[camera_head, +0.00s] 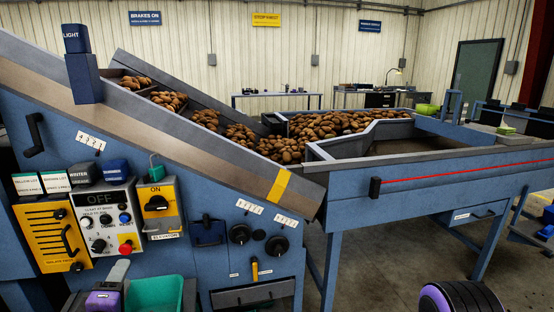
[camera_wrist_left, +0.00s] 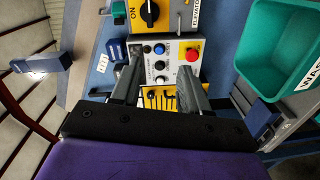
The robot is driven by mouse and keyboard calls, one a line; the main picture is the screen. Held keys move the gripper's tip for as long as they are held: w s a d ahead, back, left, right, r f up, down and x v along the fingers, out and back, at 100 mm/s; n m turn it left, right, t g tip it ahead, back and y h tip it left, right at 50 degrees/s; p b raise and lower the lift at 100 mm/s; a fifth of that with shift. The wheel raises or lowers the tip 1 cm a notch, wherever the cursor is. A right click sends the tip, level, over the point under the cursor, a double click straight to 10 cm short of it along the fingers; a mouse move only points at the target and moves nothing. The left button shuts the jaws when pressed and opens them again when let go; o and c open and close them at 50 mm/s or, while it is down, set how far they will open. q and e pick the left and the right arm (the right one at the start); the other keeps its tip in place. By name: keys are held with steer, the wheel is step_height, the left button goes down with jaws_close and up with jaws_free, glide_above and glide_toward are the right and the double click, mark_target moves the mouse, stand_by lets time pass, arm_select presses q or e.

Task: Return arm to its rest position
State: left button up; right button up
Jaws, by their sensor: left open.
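My left gripper (camera_head: 118,272) is low in the head view, in front of the blue machine, just left of a teal bin (camera_head: 154,295). In the left wrist view my left gripper (camera_wrist_left: 160,72) has its two grey fingers spread apart with nothing between them. Beyond the fingers is the white control box (camera_wrist_left: 172,66) with its red button and knobs. This control box also shows in the head view (camera_head: 108,222), under a display reading OFF. The fingers look apart from the box.
Potatoes (camera_head: 335,122) lie on the sloping conveyor and in the hopper (camera_head: 385,125). A yellow isolator panel (camera_head: 52,238) and a yellow elevator switch (camera_head: 158,204) flank the control box. The teal bin (camera_wrist_left: 280,50) is close to the gripper. Open floor shows at right.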

arm_select(q)
steer(key=s+d+f+m+g, duration=0.1)
steer(key=s+f+m+g, duration=0.3)
steer(key=f, duration=0.7)
steer(key=s+f+m+g, duration=0.3)
steer(key=f+m, duration=0.1)
steer(key=f, duration=0.6)
steer(key=s+f+m+g, duration=0.2)
steer(key=s+f+g, duration=0.1)
steer(key=s+f, duration=0.4)
steer(key=s+d+f+m+g, duration=0.1)
steer(key=s+f+g, duration=0.2)
steer(key=s+f, duration=0.5)
steer(key=s, duration=0.6)
steer(key=shift+d+f+m+g+h, duration=0.25)
steer(key=shift+m+g+h, duration=0.05)
steer(key=shift+m+h, duration=0.1)
